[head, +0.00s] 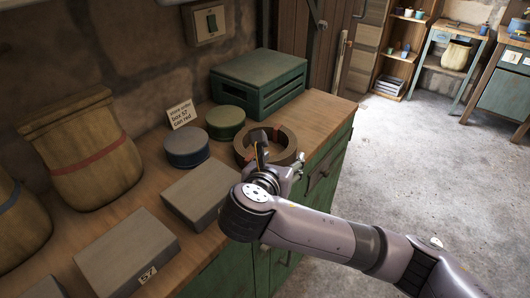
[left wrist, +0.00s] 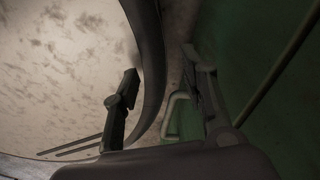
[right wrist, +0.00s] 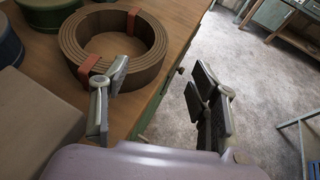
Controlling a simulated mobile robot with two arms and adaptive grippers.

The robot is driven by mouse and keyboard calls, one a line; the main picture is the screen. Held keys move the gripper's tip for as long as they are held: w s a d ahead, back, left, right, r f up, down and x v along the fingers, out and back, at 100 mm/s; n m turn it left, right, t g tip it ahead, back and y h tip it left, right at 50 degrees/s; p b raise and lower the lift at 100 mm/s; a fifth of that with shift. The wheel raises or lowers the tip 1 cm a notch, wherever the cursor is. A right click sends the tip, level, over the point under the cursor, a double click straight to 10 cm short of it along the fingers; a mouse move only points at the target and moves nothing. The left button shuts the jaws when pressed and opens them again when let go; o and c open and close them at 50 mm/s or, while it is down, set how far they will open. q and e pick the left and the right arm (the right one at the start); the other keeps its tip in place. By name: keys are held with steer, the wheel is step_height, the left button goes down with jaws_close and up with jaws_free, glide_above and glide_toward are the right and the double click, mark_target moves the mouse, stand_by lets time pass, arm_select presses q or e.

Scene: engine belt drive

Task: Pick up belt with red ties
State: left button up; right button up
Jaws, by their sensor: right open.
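The belt is a brown coil (right wrist: 150,62) with red ties (right wrist: 91,66) around it, lying flat on the wooden counter in the right wrist view. In the head view the coil (head: 288,143) sits near the counter's right edge, partly hidden by my right gripper (head: 262,150). My right gripper (right wrist: 160,88) is open and empty. Its left finger shows in front of the coil's near rim and its right finger shows over the floor. I cannot tell whether it touches the coil. My left gripper (left wrist: 162,88) shows in the left wrist view with fingers apart, away from the belt.
A green crate (head: 258,82) stands behind the coil. A green round tin (head: 225,122), a blue round tin (head: 187,147) and a grey box (head: 204,193) stand left of it. A card (head: 181,113) and a sack (head: 88,150) are further left. The floor (head: 400,170) at right is clear.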

mark_target(291, 145)
steer(key=x, duration=1.2)
steer(key=shift+w+f, duration=0.1)
steer(key=shift+w, duration=0.3)
jaws_close()
